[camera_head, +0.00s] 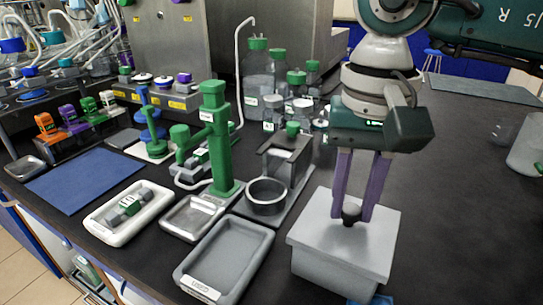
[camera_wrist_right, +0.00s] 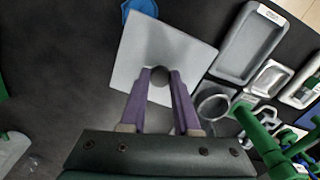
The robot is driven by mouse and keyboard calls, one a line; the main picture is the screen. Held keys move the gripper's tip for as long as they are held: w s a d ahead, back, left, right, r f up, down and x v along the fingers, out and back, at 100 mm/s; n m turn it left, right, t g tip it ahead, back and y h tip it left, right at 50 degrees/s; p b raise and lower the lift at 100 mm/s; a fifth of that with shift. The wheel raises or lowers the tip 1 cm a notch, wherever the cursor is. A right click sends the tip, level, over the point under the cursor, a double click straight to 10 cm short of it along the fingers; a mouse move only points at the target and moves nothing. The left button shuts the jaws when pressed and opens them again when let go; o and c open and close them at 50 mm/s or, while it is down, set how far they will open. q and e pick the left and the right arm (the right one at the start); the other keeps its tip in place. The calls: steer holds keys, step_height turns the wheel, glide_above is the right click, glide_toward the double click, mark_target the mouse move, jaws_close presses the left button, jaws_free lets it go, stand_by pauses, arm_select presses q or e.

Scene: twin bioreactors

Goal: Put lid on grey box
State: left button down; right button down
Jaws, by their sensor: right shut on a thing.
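The grey box (camera_head: 335,266) stands on the black bench at the lower right of the head view. Its pale grey lid (camera_head: 318,226) lies over the top of the box, slightly turned and close to its rim; I cannot tell whether it is fully seated. My right gripper (camera_head: 352,212) has its purple fingers shut on the lid's dark knob. The wrist view shows the lid (camera_wrist_right: 140,62) as a square with the fingers (camera_wrist_right: 160,76) at its knob, hiding part of it. The box is hidden under the lid there. My left gripper is not in view.
An empty grey tray marked USED (camera_head: 226,262) lies left of the box. A green stand (camera_head: 214,140), a metal ring holder (camera_head: 267,194) and several bottles (camera_head: 258,70) stand behind and left. A blue item (camera_head: 372,300) lies at the box's front.

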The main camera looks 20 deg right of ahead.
stand_by(0.5)
steer(key=shift+f+b, duration=0.15)
steer(key=shift+b, duration=0.25)
stand_by(0.5)
steer(key=shift+c, duration=0.4)
jaws_free()
stand_by(0.4)
steer(key=shift+r+p, duration=1.65)
steer(key=shift+r, duration=1.35)
